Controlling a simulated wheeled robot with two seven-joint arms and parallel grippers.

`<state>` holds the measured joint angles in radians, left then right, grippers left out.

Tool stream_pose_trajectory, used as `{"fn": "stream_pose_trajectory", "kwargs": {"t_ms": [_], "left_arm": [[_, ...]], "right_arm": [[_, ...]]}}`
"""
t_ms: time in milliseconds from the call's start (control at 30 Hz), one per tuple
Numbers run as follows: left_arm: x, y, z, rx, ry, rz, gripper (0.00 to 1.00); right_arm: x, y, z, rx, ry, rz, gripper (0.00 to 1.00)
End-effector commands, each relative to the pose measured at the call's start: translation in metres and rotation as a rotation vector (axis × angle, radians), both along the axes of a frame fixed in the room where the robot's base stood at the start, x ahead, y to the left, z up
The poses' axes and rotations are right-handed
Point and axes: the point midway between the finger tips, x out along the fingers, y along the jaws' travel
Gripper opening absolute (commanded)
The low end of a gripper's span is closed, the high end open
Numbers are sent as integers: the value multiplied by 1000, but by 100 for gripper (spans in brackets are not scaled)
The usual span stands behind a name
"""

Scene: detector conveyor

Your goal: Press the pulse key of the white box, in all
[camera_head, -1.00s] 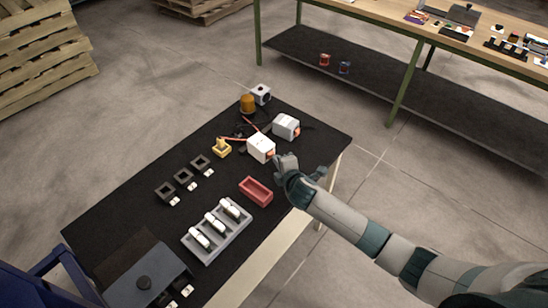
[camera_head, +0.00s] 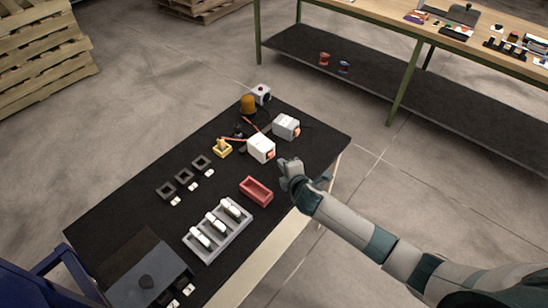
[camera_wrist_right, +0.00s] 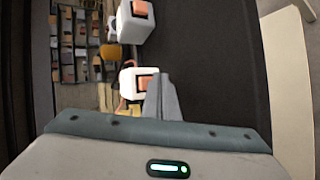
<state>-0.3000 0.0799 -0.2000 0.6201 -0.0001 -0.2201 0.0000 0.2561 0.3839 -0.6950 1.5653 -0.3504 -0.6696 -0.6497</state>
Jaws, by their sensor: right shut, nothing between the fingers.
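The white box (camera_head: 259,150) stands on the black table, with an orange key on its right-hand face. In the right wrist view the white box (camera_wrist_right: 127,88) shows its orange key (camera_wrist_right: 146,83), partly covered by my fingers. A second, greyer box (camera_head: 284,128) with an orange key stands behind it and also shows in the wrist view (camera_wrist_right: 130,28). My right gripper (camera_head: 283,163) is shut and empty, just right of the white box's key side. A small gap seems to show between them in the head view. My left gripper is not in view.
A red tray (camera_head: 246,194) lies in front of the white box. A yellow holder (camera_head: 222,153), an orange-yellow cylinder (camera_head: 248,104) and cables lie left and behind. The table's right corner is clear.

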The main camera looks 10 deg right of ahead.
Motion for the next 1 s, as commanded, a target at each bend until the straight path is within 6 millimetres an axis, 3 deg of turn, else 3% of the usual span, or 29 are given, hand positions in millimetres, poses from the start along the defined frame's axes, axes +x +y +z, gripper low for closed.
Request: {"fn": "stream_pose_trajectory", "kwargs": {"t_ms": [700,1000], "left_arm": [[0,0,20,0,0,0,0],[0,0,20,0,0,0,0]], "right_arm": [[-40,-25,1,0,1,0,0],[-42,-26,0,0,0,0,0]]}}
